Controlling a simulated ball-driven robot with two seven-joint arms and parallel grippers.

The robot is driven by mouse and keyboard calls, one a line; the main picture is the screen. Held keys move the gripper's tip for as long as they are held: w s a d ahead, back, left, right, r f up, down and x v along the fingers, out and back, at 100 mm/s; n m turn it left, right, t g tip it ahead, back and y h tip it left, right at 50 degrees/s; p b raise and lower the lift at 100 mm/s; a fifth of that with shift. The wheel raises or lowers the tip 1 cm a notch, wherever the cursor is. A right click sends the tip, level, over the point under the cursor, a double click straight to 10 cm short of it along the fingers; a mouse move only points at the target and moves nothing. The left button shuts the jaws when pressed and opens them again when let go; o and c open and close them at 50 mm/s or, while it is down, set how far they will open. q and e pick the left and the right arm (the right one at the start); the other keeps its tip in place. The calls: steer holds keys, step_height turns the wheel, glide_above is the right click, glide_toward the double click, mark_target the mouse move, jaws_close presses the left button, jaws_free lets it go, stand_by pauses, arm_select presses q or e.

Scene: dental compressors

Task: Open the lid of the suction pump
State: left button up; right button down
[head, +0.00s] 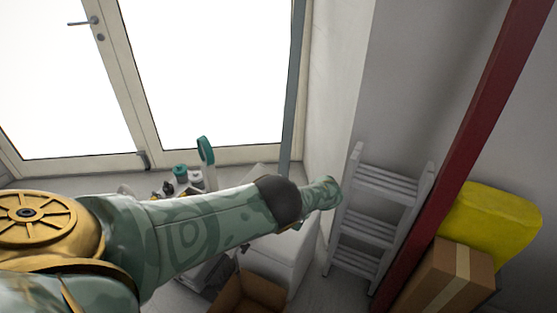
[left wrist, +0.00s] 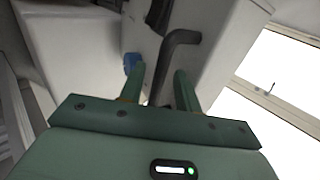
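In the left wrist view, my left gripper (left wrist: 160,70) is open, with its two green fingers apart. A black bent bar (left wrist: 182,37), like a handle or pipe, runs down between the fingers in the picture, in front of a white housing (left wrist: 215,60). I cannot tell whether the fingers touch the bar. The housing may be the suction pump; no lid can be made out for certain. In the head view my left arm crosses the middle and hides much of the equipment behind it; its gripper cannot be made out. My right gripper is in neither view.
In the head view, a white cabinet (head: 292,262) stands beyond my arm, with an open cardboard box (head: 250,295) beside it. A grey ladder (head: 372,230), a red post (head: 465,140), a closed carton (head: 452,280) and a yellow object (head: 492,220) stand at right.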

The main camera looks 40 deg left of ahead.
arm_select(q)
steer(key=shift+w+d+r, duration=0.1)
steer(key=shift+w+r, duration=0.1)
steer(key=shift+w, duration=0.1)
steer(key=p+v, duration=0.2)
steer(key=v, duration=1.4)
steer(key=shift+d, duration=0.1)
